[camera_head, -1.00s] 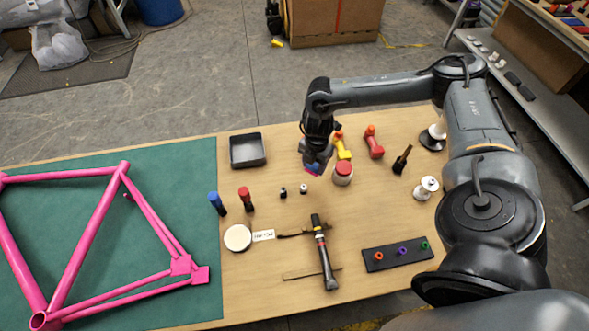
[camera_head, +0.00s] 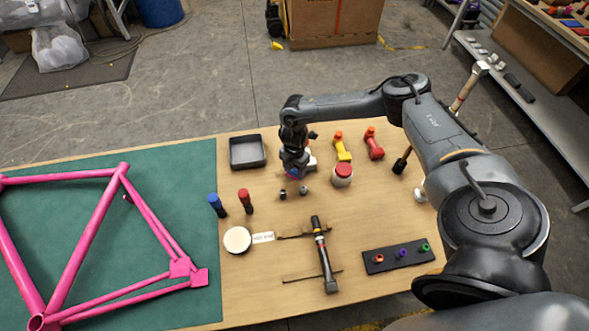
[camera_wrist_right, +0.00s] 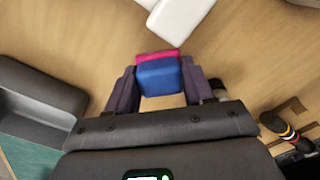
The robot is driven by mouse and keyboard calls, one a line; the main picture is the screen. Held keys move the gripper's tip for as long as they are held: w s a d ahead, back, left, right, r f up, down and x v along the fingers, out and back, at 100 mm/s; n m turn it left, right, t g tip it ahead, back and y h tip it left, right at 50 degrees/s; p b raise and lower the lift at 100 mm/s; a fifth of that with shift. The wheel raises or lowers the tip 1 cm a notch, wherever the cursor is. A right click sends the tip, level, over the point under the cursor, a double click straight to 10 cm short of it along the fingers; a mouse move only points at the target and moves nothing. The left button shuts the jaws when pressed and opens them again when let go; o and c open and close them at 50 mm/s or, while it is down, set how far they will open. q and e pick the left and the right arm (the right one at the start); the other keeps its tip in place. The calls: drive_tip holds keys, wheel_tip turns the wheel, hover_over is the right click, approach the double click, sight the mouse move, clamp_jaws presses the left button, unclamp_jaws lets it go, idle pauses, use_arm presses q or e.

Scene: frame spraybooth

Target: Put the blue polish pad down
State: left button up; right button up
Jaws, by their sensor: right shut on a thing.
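The blue polish pad (camera_wrist_right: 159,77) has a blue block body and a magenta layer along its far edge. My right gripper (camera_wrist_right: 159,88) is shut on it, one finger at each side. In the head view the right gripper (camera_head: 293,171) points down over the wooden table, right of the black tray, and mostly hides the pad. I cannot tell whether the pad touches the table. My left gripper is not in view.
The black tray (camera_head: 248,151) lies left of my gripper. A white block (camera_wrist_right: 180,17) lies just beyond the pad. A red-lidded jar (camera_head: 343,175) stands to the right. Two small dark pieces (camera_head: 293,192) stand in front. Bare table lies between tray and gripper.

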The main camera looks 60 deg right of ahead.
drive_tip(key=shift+f, duration=0.15)
drive_tip(key=o, duration=1)
drive_tip(key=shift+o, duration=0.2)
drive_tip(key=shift+r, duration=0.45)
wheel_tip(320, 180, up, 11)
drive_tip(key=shift+r+p, duration=0.2)
drive_tip(key=shift+p, duration=0.15)
